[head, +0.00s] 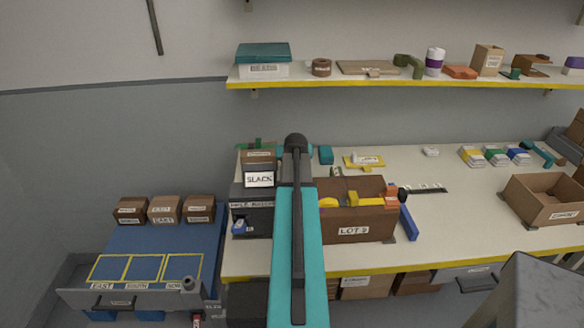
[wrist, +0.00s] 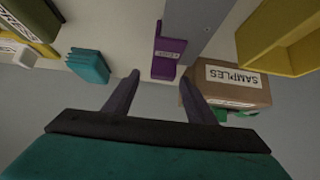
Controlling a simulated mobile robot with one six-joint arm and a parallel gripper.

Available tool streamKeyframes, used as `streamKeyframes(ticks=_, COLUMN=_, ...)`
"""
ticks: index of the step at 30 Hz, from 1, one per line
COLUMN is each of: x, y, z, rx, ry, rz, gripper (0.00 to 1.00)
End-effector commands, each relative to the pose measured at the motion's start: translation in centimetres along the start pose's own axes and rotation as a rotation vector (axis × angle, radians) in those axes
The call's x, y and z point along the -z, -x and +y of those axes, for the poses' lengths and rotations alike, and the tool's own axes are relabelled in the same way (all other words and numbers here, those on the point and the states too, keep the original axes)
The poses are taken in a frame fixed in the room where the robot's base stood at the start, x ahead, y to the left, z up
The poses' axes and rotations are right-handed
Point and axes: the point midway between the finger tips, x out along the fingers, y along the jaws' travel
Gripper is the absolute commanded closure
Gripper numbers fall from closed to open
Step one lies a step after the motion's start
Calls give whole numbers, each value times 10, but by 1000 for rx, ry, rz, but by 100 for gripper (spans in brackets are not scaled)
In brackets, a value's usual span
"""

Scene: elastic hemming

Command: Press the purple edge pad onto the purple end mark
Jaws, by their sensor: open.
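In the wrist view a purple piece (wrist: 167,50) with a small white label stands on the pale surface, beyond my fingertips and roughly between them. I cannot tell whether it is the edge pad or the end mark. My gripper (wrist: 160,77) is open, with its two dark fingers apart and nothing seen between them. In the head view my teal arm reaches over the left part of the bench. Its dark end shows there, but the fingertips are hidden. No purple pad or mark can be made out on the bench in the head view.
In the wrist view a teal block (wrist: 88,66) lies left of the fingers. A brown SAMPLES box (wrist: 232,84) is close by the right finger, with a yellow bin (wrist: 285,40) beyond. In the head view a LOT box (head: 352,220) stands beside my arm, and a shelf (head: 400,82) runs above.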

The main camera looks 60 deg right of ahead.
Motion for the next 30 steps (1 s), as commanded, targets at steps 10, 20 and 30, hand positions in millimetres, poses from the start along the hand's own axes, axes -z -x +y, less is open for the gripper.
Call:
streamKeyframes(ticks=10, x=0, y=-2, z=-1, rx=1, ry=1, rz=0, gripper=49)
streamKeyframes(ticks=20, x=0, y=-16, z=-2, rx=1, ry=1, rz=-2, gripper=49)
streamKeyframes(ticks=30, x=-1, y=-48, z=-4, rx=2, ry=1, rz=-1, gripper=49)
